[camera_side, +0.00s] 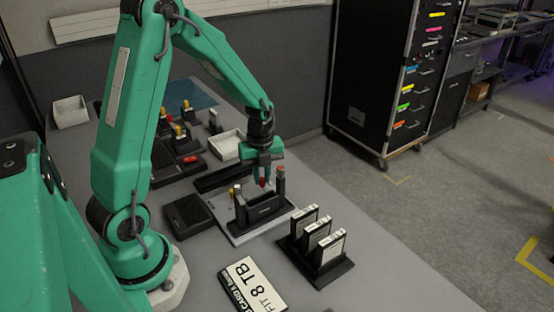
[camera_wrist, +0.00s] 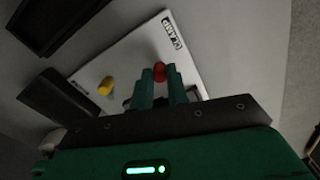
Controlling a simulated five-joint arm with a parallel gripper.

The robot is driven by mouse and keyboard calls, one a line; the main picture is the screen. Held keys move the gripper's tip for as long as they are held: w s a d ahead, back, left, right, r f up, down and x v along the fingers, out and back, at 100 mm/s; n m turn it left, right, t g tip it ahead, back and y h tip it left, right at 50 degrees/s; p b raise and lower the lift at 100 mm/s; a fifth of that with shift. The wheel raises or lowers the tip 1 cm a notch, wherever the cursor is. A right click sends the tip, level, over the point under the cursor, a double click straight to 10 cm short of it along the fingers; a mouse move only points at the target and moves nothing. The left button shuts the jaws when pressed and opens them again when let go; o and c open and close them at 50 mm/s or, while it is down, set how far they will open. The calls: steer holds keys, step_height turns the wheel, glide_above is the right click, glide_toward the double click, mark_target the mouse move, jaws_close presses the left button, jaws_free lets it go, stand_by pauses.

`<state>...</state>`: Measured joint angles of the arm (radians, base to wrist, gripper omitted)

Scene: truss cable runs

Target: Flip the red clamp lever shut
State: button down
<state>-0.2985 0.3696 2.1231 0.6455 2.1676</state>
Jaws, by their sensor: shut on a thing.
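The red clamp lever's round knob (camera_wrist: 159,72) shows between my gripper's two green fingertips (camera_wrist: 161,82) in the wrist view. My gripper (camera_side: 263,174) is shut on it. In the side view a little of the red lever (camera_side: 263,183) shows just under the fingers, above a dark clamp body. The rest of the lever is hidden. The clamp stands on a white plate (camera_side: 243,236), labelled CLAMP in the wrist view (camera_wrist: 140,45). A yellow knob (camera_wrist: 105,87) is on the same plate, left of the fingers.
A rack (camera_side: 313,267) with several upright drive cartridges stands in front right of the plate. A black box (camera_side: 188,214) lies to its left. A white tray (camera_side: 226,145) and more levers stand behind.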

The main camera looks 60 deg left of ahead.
mark_target(263, 178)
steer(key=shift+w+r, duration=0.1)
stand_by(0.3)
steer(key=c, duration=1.4)
jaws_free()
steer(key=shift+o, duration=0.2)
steer(key=shift+r, duration=3.85)
